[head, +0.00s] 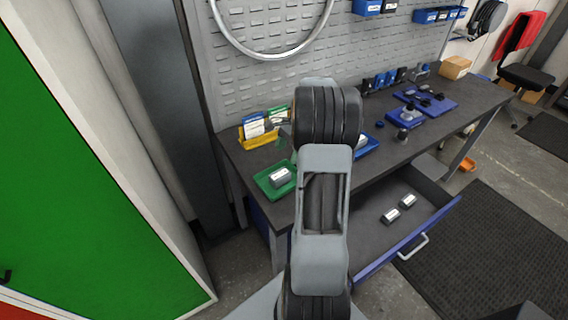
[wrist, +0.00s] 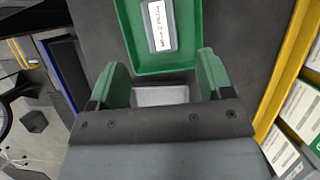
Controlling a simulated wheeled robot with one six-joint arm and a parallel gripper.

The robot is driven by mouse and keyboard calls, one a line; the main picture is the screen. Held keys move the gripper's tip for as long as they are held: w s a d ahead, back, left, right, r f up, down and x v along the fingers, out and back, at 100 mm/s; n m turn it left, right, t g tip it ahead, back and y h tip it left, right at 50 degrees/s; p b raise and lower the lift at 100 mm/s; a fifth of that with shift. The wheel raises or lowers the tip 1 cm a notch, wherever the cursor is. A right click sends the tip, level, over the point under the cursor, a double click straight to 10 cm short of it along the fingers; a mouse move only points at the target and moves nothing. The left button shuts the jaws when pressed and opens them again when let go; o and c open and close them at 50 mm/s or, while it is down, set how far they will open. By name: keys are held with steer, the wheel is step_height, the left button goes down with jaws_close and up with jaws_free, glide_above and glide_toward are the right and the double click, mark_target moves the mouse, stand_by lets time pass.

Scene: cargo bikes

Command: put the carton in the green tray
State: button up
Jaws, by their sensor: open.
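The green tray (head: 262,189) stands on the near left end of the dark workbench. A grey carton (head: 281,177) with a white label lies in it. In the wrist view the green tray (wrist: 192,42) is at the top, with the carton (wrist: 158,24) inside, label facing up. My gripper (wrist: 162,62) is open, its two green fingers apart near the tray's lower edge and clear of the carton. A pale grey patch shows between the fingers; I cannot tell what it is. My arm hides part of the bench in the head view.
A yellow bin (head: 258,142) with boxes stands behind the tray. A blue tray (head: 369,144) is right of my arm. An open drawer (head: 405,222) holds two small grey boxes. Blue mats with parts (head: 437,101) lie farther along the workbench (head: 390,155).

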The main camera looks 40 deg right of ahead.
steer(key=s+a+r+n+h, duration=0.25)
steer(key=a+r+n, duration=0.55)
steer(key=a, duration=0.5)
steer(key=s+a+n+t+h, duration=0.2)
steer(key=s+a+n+t, duration=0.1)
steer(key=s+a+n, duration=0.6)
steer(key=shift+s+a+n+t, duration=0.4)
steer(key=shift+a+n, duration=0.4)
steer(key=shift+a, duration=0.45)
steer(key=shift+r, duration=0.1)
